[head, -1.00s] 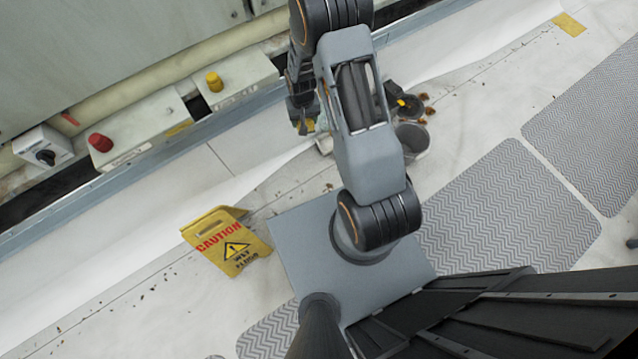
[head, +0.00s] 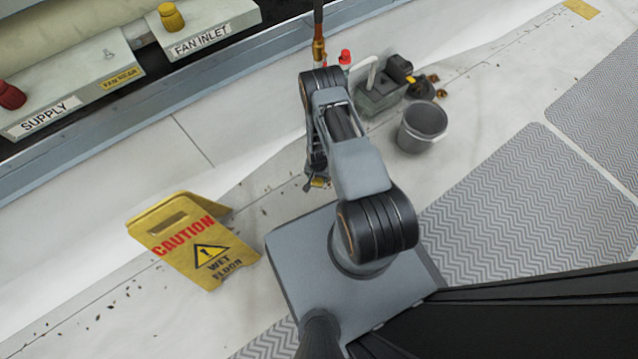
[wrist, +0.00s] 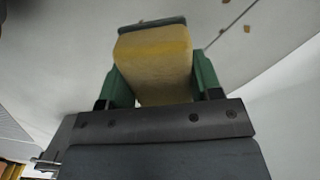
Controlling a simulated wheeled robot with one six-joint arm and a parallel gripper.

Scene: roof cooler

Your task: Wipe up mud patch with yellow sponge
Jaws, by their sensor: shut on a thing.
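My gripper (wrist: 152,85) is shut on the yellow sponge (wrist: 155,58), which sits between its two green-padded fingers in the wrist view. The sponge is block-shaped with a dark green layer at its far end. In the head view the sponge (head: 320,182) is a small yellow bit below my arm, just beyond the grey base plate and above the pale floor. I cannot tell whether it touches the floor. No clear mud patch shows; only dark specks are scattered on the floor, and my arm hides part of it.
A yellow caution sign (head: 190,240) stands to the left of my base. A grey bucket (head: 422,126) and a grey-green container (head: 380,98) stand to the right, with brown bits (head: 440,92) beyond. Labelled control boxes (head: 70,90) line the upper left. Grey mats (head: 510,205) lie right.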

